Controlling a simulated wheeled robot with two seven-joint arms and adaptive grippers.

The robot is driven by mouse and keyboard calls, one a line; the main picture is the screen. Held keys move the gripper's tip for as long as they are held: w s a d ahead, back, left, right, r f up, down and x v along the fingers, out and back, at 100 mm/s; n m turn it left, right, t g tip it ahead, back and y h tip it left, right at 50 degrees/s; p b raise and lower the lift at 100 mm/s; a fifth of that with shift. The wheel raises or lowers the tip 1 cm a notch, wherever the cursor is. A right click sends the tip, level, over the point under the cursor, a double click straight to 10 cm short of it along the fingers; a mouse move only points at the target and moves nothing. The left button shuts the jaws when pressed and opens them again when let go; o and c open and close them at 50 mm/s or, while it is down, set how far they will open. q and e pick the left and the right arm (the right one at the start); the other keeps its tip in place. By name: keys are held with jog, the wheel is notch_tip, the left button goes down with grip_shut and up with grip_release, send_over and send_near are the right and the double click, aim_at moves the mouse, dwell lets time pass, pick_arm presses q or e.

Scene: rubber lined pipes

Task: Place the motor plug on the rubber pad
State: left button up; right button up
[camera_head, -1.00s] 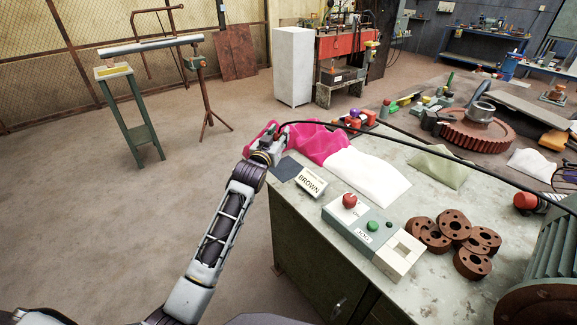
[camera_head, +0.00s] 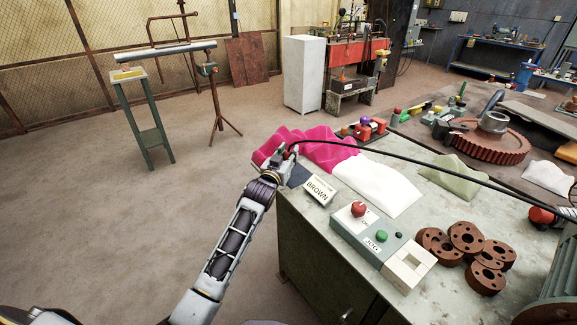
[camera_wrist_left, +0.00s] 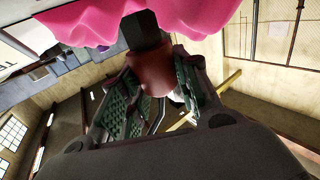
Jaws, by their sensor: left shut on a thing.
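My left gripper (camera_head: 284,160) is at the far left corner of the workbench, beside the pink cloth (camera_head: 318,147). It is shut on the motor plug, a reddish-brown body (camera_wrist_left: 146,74) with a dark square end, seen between the green-lined fingers in the left wrist view. A black cable (camera_head: 400,155) runs from the plug to the right across the bench. The rubber pad (camera_head: 300,177), a small dark sheet, lies on the bench just right of and below the gripper, partly hidden by it. The gap between plug and pad cannot be judged. My right gripper is not in view.
A sign reading BROWN (camera_head: 320,190) lies against the pad's right side. A white cloth (camera_head: 378,185), a button box (camera_head: 380,245) and several brown flanged discs (camera_head: 467,237) fill the bench. Open floor (camera_head: 130,230) lies to the left.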

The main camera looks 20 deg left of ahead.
pick_arm(q)
jog(key=shift+f, duration=0.4)
jog(key=shift+f, duration=1.85)
jog(key=shift+f, duration=0.1)
jog(key=o, duration=1)
jog(key=shift+s, duration=0.1)
jog(key=shift+s+a, duration=0.15)
jog(key=shift+s, duration=1.8)
jog(key=shift+s+a, duration=0.15)
jog(key=shift+s, duration=1.85)
jog(key=shift+s+a, duration=0.15)
jog(key=shift+s, duration=1.8)
